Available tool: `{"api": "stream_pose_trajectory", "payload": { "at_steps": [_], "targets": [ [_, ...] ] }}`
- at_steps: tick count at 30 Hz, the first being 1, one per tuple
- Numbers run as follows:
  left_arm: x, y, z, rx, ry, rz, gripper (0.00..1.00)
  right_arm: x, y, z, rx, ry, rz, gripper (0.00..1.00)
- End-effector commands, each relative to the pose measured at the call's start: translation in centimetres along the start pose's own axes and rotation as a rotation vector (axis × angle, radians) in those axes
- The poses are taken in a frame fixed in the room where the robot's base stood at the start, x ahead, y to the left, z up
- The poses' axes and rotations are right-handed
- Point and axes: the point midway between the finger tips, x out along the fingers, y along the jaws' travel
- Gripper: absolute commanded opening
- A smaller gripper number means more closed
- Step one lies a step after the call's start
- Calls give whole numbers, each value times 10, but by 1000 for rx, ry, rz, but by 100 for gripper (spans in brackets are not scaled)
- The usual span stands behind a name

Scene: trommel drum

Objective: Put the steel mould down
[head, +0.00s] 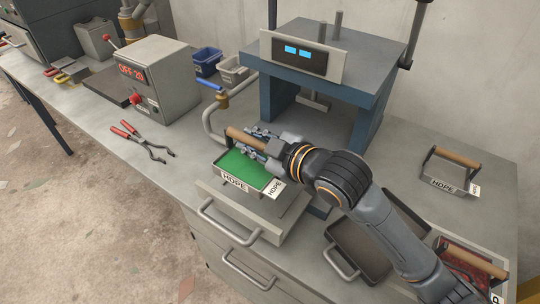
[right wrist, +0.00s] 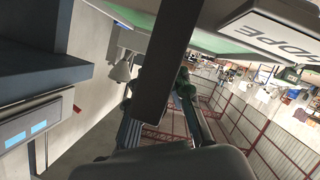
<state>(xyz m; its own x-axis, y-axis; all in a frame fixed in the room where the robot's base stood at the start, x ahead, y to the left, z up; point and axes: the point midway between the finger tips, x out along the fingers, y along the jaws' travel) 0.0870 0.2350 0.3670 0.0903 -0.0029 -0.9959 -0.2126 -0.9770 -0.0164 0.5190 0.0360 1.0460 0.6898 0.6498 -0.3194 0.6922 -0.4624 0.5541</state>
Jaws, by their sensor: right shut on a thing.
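The steel mould (head: 236,182) is a shallow tray filled with green material, with an HDPE label on its front and a wooden bar handle (head: 238,134). My right gripper (head: 252,143) is shut on that handle, reaching in from the right. The mould is over a grey plate with a loop handle (head: 290,210), in front of the blue press (head: 318,65). I cannot tell whether it touches the plate. In the right wrist view, part of the mould with its HDPE label (right wrist: 275,30) shows at the top. My left gripper is not in view.
Another wooden-handled HDPE mould (head: 452,184) stands at the right. A dark tray (head: 352,238) and a mould with red contents (head: 470,262) lie at the lower right. Red-handled tongs (head: 143,140), a control box (head: 160,82) and small bins (head: 207,62) are at the left.

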Motion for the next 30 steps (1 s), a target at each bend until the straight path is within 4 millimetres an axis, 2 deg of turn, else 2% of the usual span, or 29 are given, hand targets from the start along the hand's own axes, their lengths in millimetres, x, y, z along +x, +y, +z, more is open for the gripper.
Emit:
{"api": "stream_pose_trajectory", "payload": {
  "at_steps": [1, 6, 9, 17, 22, 30],
  "targets": [
    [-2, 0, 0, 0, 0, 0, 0, 3, 10, 10, 1, -1, 5, 0],
    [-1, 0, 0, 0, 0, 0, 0, 17, 12, 46, 1, 1, 3, 0],
    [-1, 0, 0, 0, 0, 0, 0, 22, 14, 59, 0, 3, 4, 0],
    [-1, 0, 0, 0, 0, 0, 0, 30, 16, 80, 0, 2, 4, 0],
    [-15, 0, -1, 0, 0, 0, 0, 37, 5, 94, 1, 3, 2, 0],
    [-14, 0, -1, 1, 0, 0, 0, 39, 1, 99, -2, 6, 5, 0]
  ]
}}
